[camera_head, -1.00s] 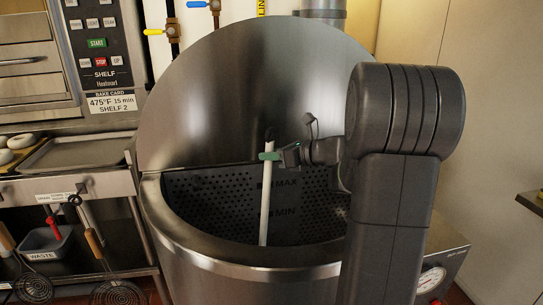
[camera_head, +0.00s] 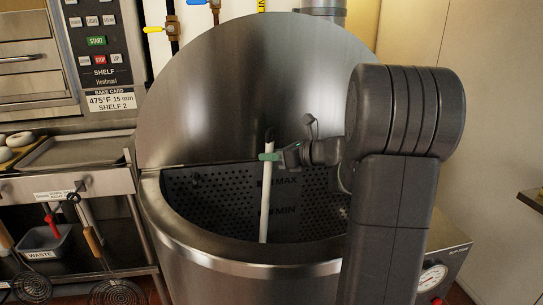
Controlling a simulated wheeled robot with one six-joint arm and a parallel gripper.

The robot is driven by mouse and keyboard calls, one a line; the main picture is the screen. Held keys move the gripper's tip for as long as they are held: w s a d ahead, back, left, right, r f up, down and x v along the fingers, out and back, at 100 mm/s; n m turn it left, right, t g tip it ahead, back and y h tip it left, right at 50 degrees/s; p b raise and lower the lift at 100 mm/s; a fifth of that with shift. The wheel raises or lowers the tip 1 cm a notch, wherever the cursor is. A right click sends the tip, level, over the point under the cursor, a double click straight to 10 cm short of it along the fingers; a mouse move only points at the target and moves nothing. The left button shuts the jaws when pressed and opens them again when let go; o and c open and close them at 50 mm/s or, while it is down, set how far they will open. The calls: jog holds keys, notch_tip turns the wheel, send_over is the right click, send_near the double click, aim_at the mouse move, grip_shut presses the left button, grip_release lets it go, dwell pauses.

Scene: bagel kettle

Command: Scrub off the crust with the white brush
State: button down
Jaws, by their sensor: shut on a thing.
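My gripper (camera_head: 277,156) is shut on the white brush (camera_head: 265,195), around a green band near the top of its handle. The brush stands nearly upright, with its lower part reaching down inside the steel kettle (camera_head: 190,247). The brush head is hidden behind the kettle's front rim. A perforated wall (camera_head: 215,190) with MAX and MIN marks shows inside the kettle, behind the brush. The round lid (camera_head: 220,90) stands raised at the back. No crust can be made out, and the kettle's bottom is hidden.
At left a steel cart holds a tray (camera_head: 85,151) and bagels (camera_head: 20,140). A grey WASTE bin (camera_head: 45,242) and wire skimmers (camera_head: 118,291) are lower down. An oven panel (camera_head: 97,40) is behind. A gauge (camera_head: 432,279) sits at the kettle's lower right. My arm hides the kettle's right side.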

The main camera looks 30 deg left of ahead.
jog(key=shift+f+b, duration=0.4)
jog(key=shift+f, duration=0.05)
jog(key=shift+r, duration=0.1)
jog(key=w+d, duration=0.2)
jog(key=d, duration=0.1)
jog(key=shift+w+d, duration=0.3)
jog(key=shift+w, duration=0.05)
jog(key=shift+w+d, duration=0.7)
jog(key=shift+d, duration=0.25)
jog(key=shift+w+d, duration=0.65)
jog(key=shift+d, duration=0.25)
jog(key=shift+w+d, duration=0.85)
jog(key=shift+d, duration=0.3)
